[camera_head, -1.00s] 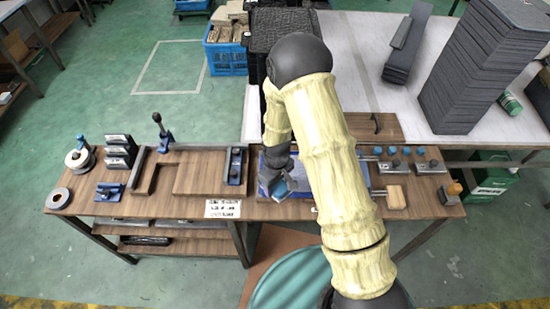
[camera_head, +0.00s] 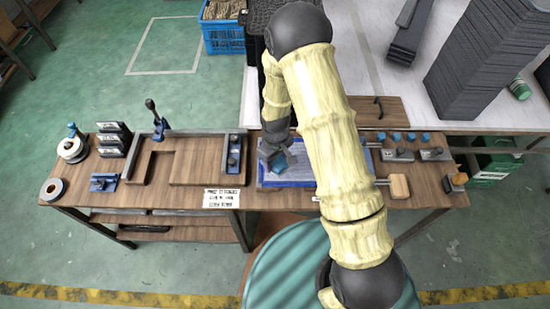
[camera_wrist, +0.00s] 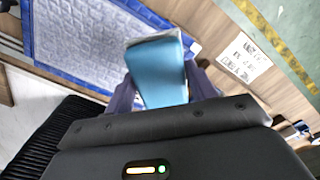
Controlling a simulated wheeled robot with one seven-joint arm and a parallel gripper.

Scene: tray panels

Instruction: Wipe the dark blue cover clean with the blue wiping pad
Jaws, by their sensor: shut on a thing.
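The cover (camera_head: 302,174) is a flat rectangular panel on the bench, left of and partly behind my arm. It has a blue rim, and a pale, whitish layer with a grid pattern spreads over its blue face; the wrist view shows this face (camera_wrist: 75,45) up close. My gripper (camera_head: 270,154) is over the cover's left part. It is shut on the blue wiping pad (camera_head: 281,162), which is light blue with a pale edge in the wrist view (camera_wrist: 160,72). The pad is over or on the cover; I cannot tell whether it touches. My arm hides the cover's right part.
A wooden tray (camera_head: 205,181) and a small clamp block (camera_head: 233,155) stand left of the cover. A wooden-handled tool (camera_head: 399,186) and several small blue-topped pieces lie to the right. A dark stack (camera_head: 485,60) stands behind on the white table. A printed label (camera_head: 221,198) is at the front edge.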

